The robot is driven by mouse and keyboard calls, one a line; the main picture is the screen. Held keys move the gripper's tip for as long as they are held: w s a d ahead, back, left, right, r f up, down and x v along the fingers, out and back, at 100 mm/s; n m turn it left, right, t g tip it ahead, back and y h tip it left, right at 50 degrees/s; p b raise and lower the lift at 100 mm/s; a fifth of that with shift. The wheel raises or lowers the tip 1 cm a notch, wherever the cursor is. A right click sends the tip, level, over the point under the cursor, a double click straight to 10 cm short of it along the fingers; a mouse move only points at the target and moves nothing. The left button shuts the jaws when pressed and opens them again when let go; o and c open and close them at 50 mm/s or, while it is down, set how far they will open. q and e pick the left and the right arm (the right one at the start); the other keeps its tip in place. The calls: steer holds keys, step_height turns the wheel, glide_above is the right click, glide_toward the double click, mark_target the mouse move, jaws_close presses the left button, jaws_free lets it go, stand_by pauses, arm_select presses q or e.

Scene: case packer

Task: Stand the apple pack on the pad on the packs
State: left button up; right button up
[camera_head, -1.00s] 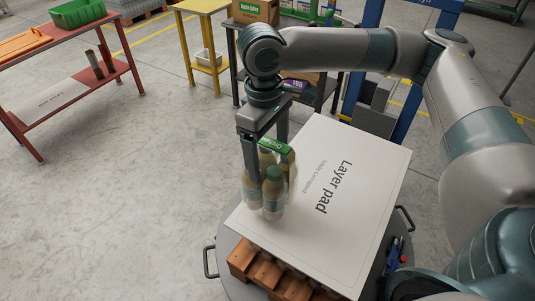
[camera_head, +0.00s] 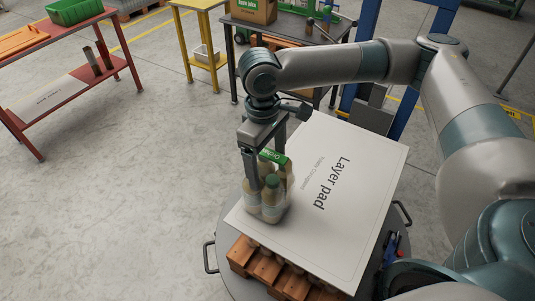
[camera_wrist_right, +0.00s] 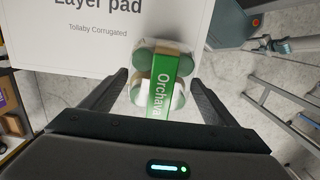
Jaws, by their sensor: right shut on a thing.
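The apple pack (camera_head: 268,205) is a cluster of pale bottles with green caps and a green Orchava carrier strip. My right gripper (camera_head: 266,165) is shut on it from above, one finger on each side. The pack is upright at the left corner of the white layer pad (camera_head: 335,205); I cannot tell whether its base touches the pad. In the right wrist view the pack (camera_wrist_right: 160,85) sits between the fingers and overlaps the pad's edge (camera_wrist_right: 60,60). The packs under the pad are mostly hidden. My left gripper is not in view.
A wooden pallet (camera_head: 268,272) shows below the pad on a grey round base with handles (camera_head: 209,257). A red table (camera_head: 60,95), a yellow stand (camera_head: 190,50) and a dark table with a carton (camera_head: 253,8) stand behind. Most of the pad's surface is clear.

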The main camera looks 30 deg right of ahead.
steer(key=shift+r, duration=0.1)
steer(key=o, duration=1.8)
steer(key=shift+o, duration=0.2)
steer(key=r+b, duration=0.1)
steer(key=r, duration=0.2)
steer(key=r+b, duration=0.1)
steer(key=r, duration=0.6)
steer(key=shift+w+a+r+b, duration=0.15)
steer(key=shift+w+a+b, duration=0.1)
steer(key=shift+b, duration=0.15)
steer(key=shift+r, duration=0.8)
steer(key=shift+f, duration=0.1)
